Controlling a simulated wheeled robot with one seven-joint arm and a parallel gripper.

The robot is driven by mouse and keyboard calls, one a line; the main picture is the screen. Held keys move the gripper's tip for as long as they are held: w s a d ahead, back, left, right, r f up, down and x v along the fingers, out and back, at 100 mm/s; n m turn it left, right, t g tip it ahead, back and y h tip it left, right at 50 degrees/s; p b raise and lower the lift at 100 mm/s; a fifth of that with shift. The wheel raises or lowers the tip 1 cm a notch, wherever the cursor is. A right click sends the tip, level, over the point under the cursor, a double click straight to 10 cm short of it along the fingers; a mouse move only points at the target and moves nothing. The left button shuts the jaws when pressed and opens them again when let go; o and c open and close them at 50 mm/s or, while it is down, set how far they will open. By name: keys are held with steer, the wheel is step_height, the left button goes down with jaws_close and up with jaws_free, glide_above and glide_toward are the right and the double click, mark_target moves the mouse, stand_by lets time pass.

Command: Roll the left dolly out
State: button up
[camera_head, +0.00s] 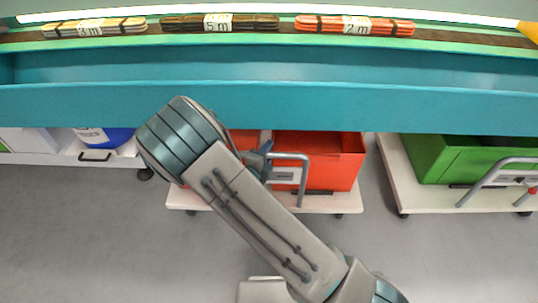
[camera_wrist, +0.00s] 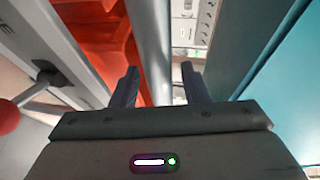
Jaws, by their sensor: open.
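The left dolly (camera_head: 184,196) is a low white platform on casters under the teal bench, carrying a red bin (camera_head: 340,160). A grey tubular handle (camera_head: 303,180) stands at its front. My arm covers the dolly's left part. My gripper (camera_head: 262,160) is at the handle's upper left end, partly hidden by my arm. In the wrist view my gripper (camera_wrist: 160,84) is open, with the grey handle bar (camera_wrist: 150,40) running between its two fingers. The fingers are not closed on it; contact cannot be told. The red bin (camera_wrist: 100,40) shows to the left.
The teal bench front (camera_head: 400,105) overhangs the dollies. A white dolly with a green bin (camera_head: 440,155) stands at right. A white unit (camera_head: 60,158) with a blue item is at left. A red knob (camera_wrist: 6,117) shows in the wrist view. Grey floor (camera_head: 440,260) in front is clear.

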steer(key=shift+w+d+f, duration=0.1)
steer(key=shift+w+d, duration=0.2)
steer(key=shift+w, duration=0.3)
jaws_close()
steer(key=shift+s, duration=0.1)
